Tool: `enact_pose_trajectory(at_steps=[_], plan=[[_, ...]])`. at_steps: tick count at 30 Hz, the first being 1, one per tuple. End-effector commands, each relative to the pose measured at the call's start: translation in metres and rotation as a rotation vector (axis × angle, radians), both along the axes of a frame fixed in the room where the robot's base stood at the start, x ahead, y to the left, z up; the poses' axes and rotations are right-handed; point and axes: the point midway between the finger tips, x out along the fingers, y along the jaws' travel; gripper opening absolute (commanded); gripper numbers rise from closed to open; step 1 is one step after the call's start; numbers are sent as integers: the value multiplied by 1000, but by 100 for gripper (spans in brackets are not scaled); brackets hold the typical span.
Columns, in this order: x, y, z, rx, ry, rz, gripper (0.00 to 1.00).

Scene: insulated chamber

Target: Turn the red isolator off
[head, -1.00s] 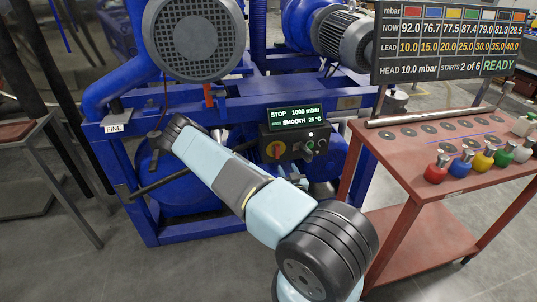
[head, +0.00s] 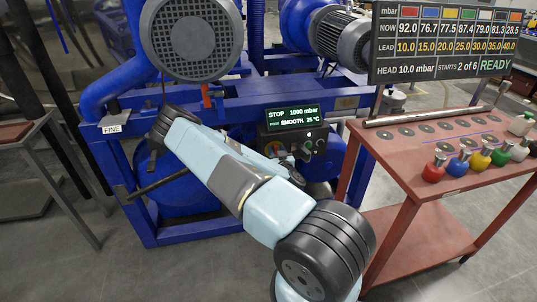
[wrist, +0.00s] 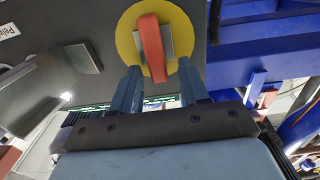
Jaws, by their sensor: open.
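The red isolator handle (wrist: 151,48) stands out from a yellow disc (wrist: 126,43) on a dark panel in the wrist view. It runs nearly upright in that picture, with a grey plate beside it. My gripper (wrist: 159,67) is open, its two blue fingers pointing at the disc. The handle's lower end shows in the gap between the fingertips; I cannot tell whether they touch it or how deep they reach.
The display (head: 292,117) above the isolator reads STOP, 1000 mbar. Small knobs (head: 307,146) sit right of it. A blue pump frame (head: 235,98) surrounds the box. A red table (head: 400,150) with several coloured weights stands at right. A grey block (wrist: 83,58) juts out beside the disc.

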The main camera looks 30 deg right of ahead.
Motion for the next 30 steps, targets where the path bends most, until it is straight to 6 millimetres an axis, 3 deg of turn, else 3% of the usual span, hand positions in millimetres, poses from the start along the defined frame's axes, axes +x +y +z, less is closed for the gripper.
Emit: enact_pose_trajectory(at_steps=[9, 23, 28, 29, 30], plan=[[3, -1, 0, 0, 0, 0, 45], [2, -1, 0, 0, 0, 1, 2], [3, 0, 0, 1, 0, 2, 0], [5, 71, 3, 13, -2, 23, 0], [4, 38, 0, 3, 1, 10, 4]])
